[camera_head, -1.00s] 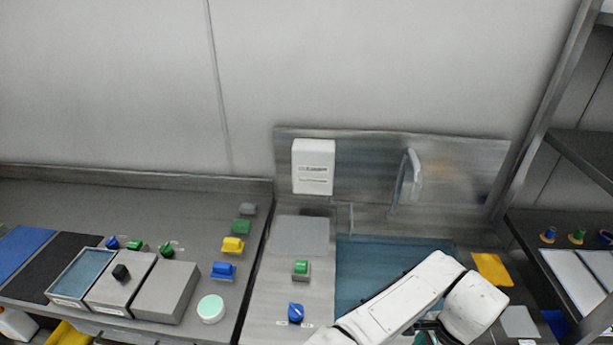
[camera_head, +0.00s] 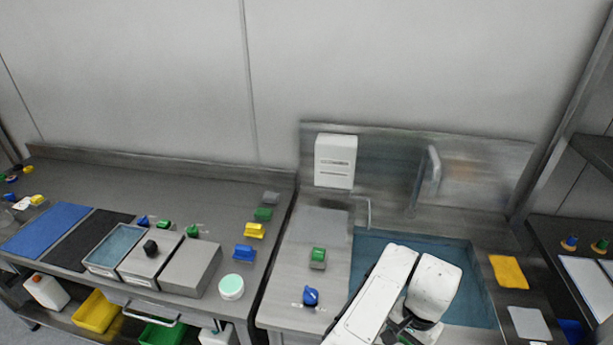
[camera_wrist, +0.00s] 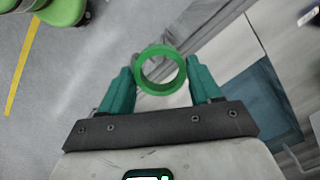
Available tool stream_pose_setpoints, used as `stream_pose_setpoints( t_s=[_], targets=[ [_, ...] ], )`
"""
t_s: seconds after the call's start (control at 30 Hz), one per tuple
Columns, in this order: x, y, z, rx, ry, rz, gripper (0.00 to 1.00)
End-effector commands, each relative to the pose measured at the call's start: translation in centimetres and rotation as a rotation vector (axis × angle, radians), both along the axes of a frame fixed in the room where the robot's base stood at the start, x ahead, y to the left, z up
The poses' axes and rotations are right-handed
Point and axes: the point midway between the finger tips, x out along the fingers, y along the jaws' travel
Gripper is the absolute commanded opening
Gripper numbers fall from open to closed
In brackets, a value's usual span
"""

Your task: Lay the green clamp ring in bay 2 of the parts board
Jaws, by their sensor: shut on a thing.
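The green clamp ring (camera_wrist: 160,90) is in the wrist view, between the two teal fingers of my gripper (camera_wrist: 159,68). The fingers are shut on the ring, one at each side, and its round opening faces the camera. In the head view my gripper is mostly hidden behind my white arm, low in the picture in front of the sink. I cannot make out a parts board with numbered bays in either view.
A blue sink basin (camera_head: 470,260) lies behind my arm. Left of it, the steel worktop holds a green block (camera_head: 318,254) and a blue knob (camera_head: 311,296). The left bench carries grey boxes (camera_head: 190,268), a round white-green tub (camera_head: 231,287) and several coloured parts. A shelf rack stands right.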

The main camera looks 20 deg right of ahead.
Motion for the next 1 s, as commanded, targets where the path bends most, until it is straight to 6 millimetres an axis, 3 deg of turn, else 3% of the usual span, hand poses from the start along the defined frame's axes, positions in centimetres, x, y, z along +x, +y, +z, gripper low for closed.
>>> stream_pose_setpoints(
  t_s=[0.3,0.6,1.0],
  targets=[
    [4.7,7.4,-1.6,-0.001,0.005,0.714,0.31],
    [5.9,13.0,-3.1,0.001,0.003,1.169,0.31],
    [6.0,13.3,-7.4,0.002,0.001,1.197,0.31]
  ],
)
